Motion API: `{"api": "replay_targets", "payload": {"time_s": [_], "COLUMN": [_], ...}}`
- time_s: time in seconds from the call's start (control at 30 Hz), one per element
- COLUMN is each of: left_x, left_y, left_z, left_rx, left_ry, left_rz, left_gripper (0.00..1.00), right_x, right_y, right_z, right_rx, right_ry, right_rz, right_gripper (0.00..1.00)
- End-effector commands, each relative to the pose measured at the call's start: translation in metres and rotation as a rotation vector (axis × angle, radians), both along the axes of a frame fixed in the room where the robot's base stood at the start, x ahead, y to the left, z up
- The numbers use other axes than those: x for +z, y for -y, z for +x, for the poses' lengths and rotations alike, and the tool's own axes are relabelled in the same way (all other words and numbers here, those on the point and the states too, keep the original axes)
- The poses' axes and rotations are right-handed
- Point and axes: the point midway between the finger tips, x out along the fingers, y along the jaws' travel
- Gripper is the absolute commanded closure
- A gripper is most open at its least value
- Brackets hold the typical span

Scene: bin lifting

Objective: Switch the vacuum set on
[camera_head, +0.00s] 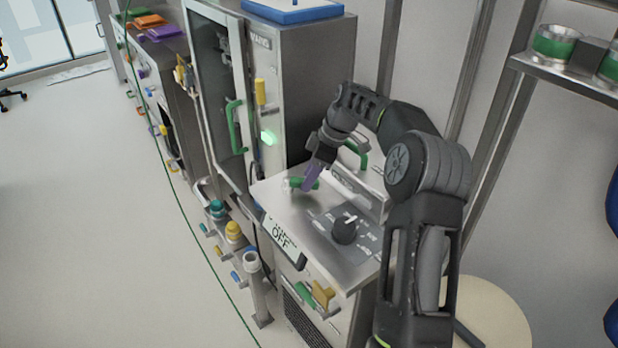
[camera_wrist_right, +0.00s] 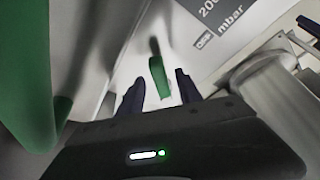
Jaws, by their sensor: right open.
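The vacuum set (camera_head: 285,212) is a metal unit with a sloped top in the middle of the head view. Its front display (camera_head: 281,237) reads OFF. A black knob (camera_head: 344,230) stands on a dark panel on its top. A small green lever (camera_head: 292,183) sits near the top's left edge. My right gripper (camera_head: 309,180), with purple fingers, is at this lever. In the right wrist view the green lever (camera_wrist_right: 159,78) shows between the two dark, parted fingers. Whether they touch it I cannot tell. My left gripper is not in view.
A tall metal cabinet (camera_head: 290,90) with a glass door and green handle stands behind on the left. A larger green handle (camera_head: 360,153) is close behind my right gripper. Coloured valves line the lower front. The floor (camera_head: 90,220) at left is clear except for a thin green line.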

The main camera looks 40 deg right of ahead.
Motion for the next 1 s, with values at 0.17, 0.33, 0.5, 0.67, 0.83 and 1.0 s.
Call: {"api": "replay_targets", "payload": {"time_s": [0.17, 0.33, 0.5, 0.67, 0.83, 1.0], "left_x": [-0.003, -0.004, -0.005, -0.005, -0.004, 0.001], "left_y": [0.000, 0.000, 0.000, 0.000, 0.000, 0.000], "left_z": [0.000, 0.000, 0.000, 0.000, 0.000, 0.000], "left_rx": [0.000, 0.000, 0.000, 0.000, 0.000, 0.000], "left_ry": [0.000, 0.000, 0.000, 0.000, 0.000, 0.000], "left_rz": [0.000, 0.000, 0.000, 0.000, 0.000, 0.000], "left_gripper": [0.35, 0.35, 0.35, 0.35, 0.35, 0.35], "right_x": [0.023, 0.049, 0.063, 0.065, 0.065, 0.095], "right_y": [0.008, 0.015, 0.019, 0.019, 0.018, -0.013], "right_z": [-0.006, -0.014, -0.019, -0.020, -0.019, -0.003], "right_rx": [-0.002, -0.002, -0.002, -0.001, 0.001, 0.063], "right_ry": [0.004, 0.002, 0.001, 0.000, 0.001, 0.039], "right_rz": [-0.003, -0.002, -0.001, 0.000, 0.000, -0.013], "right_gripper": [0.58, 0.58, 0.58, 0.58, 0.63, 0.77]}}
